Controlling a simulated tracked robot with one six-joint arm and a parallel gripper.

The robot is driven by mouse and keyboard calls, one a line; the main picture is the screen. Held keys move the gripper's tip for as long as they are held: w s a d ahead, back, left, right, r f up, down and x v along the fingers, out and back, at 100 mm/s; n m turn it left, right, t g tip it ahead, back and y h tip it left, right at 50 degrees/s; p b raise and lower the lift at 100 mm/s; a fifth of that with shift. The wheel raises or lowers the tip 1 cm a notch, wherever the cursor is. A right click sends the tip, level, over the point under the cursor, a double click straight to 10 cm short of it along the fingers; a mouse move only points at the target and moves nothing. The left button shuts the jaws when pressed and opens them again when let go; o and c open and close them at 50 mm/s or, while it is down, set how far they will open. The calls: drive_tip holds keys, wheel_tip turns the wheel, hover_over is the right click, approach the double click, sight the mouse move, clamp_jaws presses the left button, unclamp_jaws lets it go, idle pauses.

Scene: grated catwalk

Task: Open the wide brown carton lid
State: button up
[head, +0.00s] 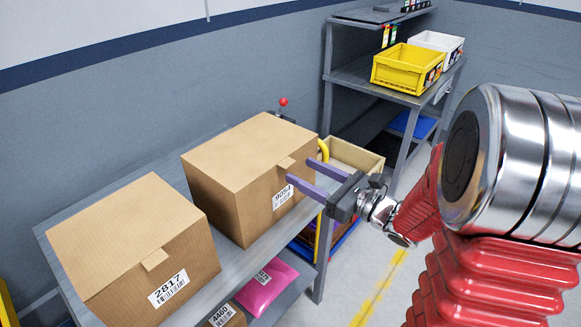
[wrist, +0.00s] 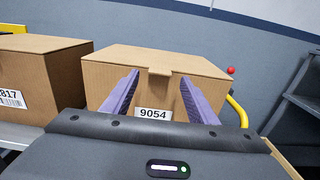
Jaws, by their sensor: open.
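Two brown cartons with shut lids stand on a grey shelf (head: 232,240). The carton labelled 9054 (head: 235,195) is on the right and also shows in the wrist view (wrist: 105,75). Its lid (head: 250,142) has a small front tab (head: 286,163), seen in the wrist view too (wrist: 160,71). The carton labelled 2817 (head: 130,280) is on the left, also with a front tab (head: 154,259). My gripper (head: 288,172) is open and empty in front of the 9054 carton. In the wrist view its purple fingers (wrist: 160,78) lie either side of the tab; contact is unclear.
A yellow tube (head: 323,150) and a red-knobbed lever (head: 283,102) are beside the 9054 carton. Below are a pink package (head: 266,287) and a smaller 4460 box (head: 226,317). A rack with a yellow bin (head: 404,68) and white bin (head: 440,42) stands behind.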

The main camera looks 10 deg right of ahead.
sight(291, 165)
drive_tip(key=shift+x, duration=2.2)
